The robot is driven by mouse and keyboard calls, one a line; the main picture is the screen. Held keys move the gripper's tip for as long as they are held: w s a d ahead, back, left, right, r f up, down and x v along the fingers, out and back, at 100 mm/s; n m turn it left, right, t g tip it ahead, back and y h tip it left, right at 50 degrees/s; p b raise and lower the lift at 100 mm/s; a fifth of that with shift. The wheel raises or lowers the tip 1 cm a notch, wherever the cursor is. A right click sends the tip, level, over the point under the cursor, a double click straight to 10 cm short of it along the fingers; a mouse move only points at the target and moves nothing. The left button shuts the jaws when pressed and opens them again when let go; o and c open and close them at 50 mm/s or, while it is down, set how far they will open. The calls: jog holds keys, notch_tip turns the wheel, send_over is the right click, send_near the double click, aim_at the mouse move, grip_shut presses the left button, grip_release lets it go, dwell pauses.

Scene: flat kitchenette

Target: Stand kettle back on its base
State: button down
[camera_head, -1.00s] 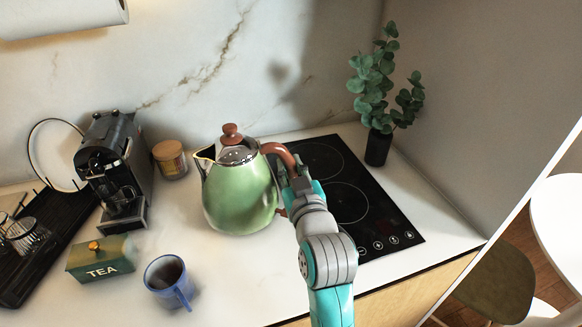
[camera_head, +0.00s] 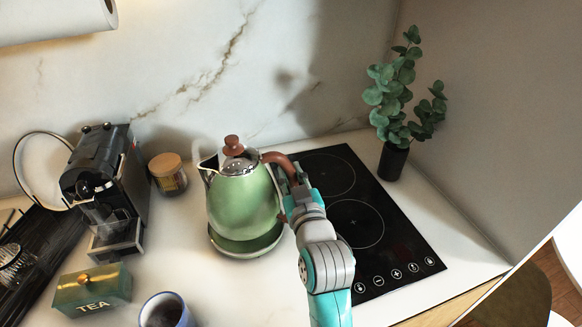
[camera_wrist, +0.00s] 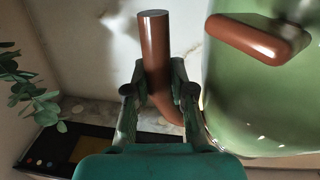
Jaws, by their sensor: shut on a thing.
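The green kettle (camera_head: 243,205) with a brown lid knob and a brown handle (camera_head: 279,163) stands upright in the head view. Its spout points left. The round green base (camera_head: 243,246) shows as a rim directly under the kettle. I cannot tell whether the kettle touches it or is slightly above it. My gripper (camera_head: 297,185) is at the kettle's right side, shut on the handle. In the wrist view the brown handle (camera_wrist: 156,50) runs between the fingers of my gripper (camera_wrist: 158,98), and the green kettle body (camera_wrist: 260,100) fills the right.
A jar (camera_head: 168,175), a coffee machine (camera_head: 105,185), a tea box (camera_head: 92,288) and a blue mug (camera_head: 166,312) stand to the left. Bare counter lies around the base.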

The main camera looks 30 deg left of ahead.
jog(key=shift+f, duration=1.15)
jog(key=shift+s+d+f, duration=0.1)
jog(key=shift+s+f, duration=0.05)
jog(key=shift+f, duration=0.55)
dwell(1.3)
jog(key=c, duration=1.3)
grip_release()
jog(key=shift+o, duration=0.2)
jog(key=shift+f, duration=0.3)
jog(key=v, duration=1.1)
jog(key=shift+r, duration=0.2)
